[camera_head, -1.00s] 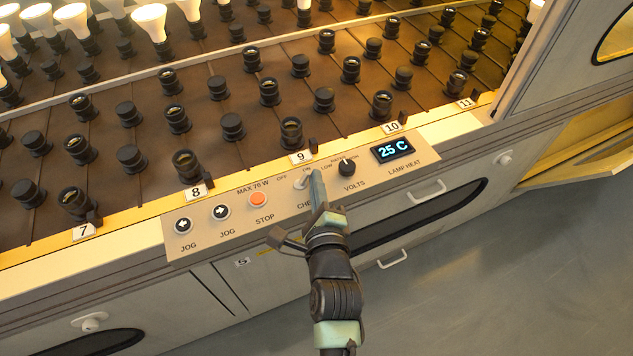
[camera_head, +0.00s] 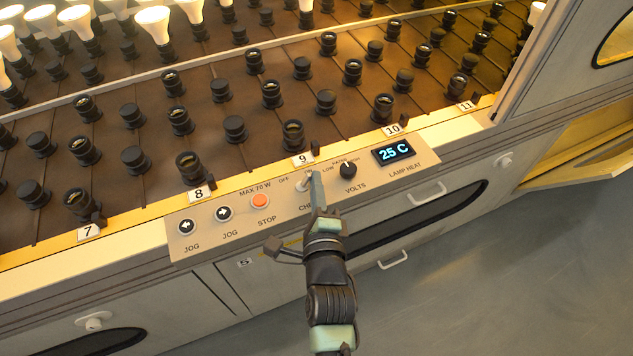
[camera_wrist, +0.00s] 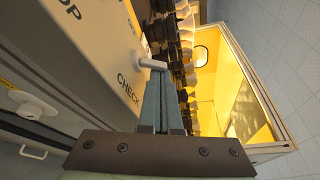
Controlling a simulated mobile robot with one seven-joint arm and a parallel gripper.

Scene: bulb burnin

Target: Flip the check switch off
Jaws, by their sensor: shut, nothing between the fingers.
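The check switch (camera_head: 304,184) is a small pale toggle on the front control panel, above the partly covered CHECK label and between the OFF and ON marks. In the wrist view its lever (camera_wrist: 152,64) appears to lean toward the ON side. My gripper (camera_head: 316,174) is shut and empty, with its fingers just right of the toggle in the head view. In the wrist view the fingertips (camera_wrist: 159,72) are right at the lever's end; I cannot tell whether they touch it.
On the panel, the red STOP button (camera_head: 260,201) and two JOG buttons (camera_head: 223,213) are to the left. The VOLTS knob (camera_head: 348,170) and a 25 C display (camera_head: 394,152) are to the right. Rows of sockets stand behind. Drawer handles (camera_head: 427,194) project below.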

